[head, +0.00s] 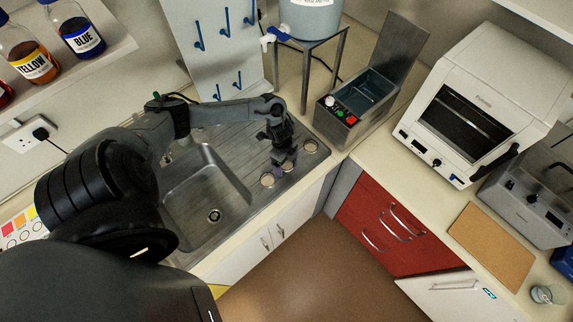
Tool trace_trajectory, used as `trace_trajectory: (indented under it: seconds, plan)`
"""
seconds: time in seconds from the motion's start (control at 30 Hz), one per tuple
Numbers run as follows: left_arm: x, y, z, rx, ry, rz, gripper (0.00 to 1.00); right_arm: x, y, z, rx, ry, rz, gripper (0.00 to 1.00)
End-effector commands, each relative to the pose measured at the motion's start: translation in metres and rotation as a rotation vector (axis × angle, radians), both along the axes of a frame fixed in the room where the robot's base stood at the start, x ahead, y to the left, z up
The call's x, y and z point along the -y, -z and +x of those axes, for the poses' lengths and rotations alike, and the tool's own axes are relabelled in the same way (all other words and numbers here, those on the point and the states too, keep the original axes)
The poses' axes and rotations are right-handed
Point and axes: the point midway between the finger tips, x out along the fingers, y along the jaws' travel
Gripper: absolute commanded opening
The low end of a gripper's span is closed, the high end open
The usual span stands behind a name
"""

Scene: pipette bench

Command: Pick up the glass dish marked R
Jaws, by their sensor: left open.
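Several small round dishes sit in a row on the steel drainboard near its front edge. The near-left dish (267,180), the middle dish (287,166) and the right dish (310,146) have pale tops. Any letters on them are too small to read, so I cannot tell which is marked R. My left gripper (281,158) is open and points down close above the middle dish, partly covering it. I cannot tell if it touches that dish. My right gripper is not in view.
The sink basin (205,188) is left of the dishes. A steel water bath (366,92) with an open lid stands at the back right. A white oven (475,112) is farther right. A cork-coloured board (490,245) and a glass beaker (547,293) lie on the right counter.

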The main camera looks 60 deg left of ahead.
Motion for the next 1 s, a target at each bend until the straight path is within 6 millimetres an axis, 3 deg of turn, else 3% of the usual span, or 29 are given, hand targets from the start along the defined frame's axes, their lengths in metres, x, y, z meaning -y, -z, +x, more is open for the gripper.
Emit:
trace_trajectory:
  seconds: [0.23, 0.6, 1.0]
  plan:
    - [0.0, 0.0008, 0.0004, 0.001, 0.0, 0.0, 0.86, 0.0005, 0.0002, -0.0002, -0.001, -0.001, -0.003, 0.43]
    - [-0.0001, 0.0005, 0.0003, 0.001, 0.0, 0.0, 0.3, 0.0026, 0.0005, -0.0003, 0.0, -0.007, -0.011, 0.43]
    - [-0.0007, -0.0044, 0.0005, 0.002, 0.001, 0.001, 0.29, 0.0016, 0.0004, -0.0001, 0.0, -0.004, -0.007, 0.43]
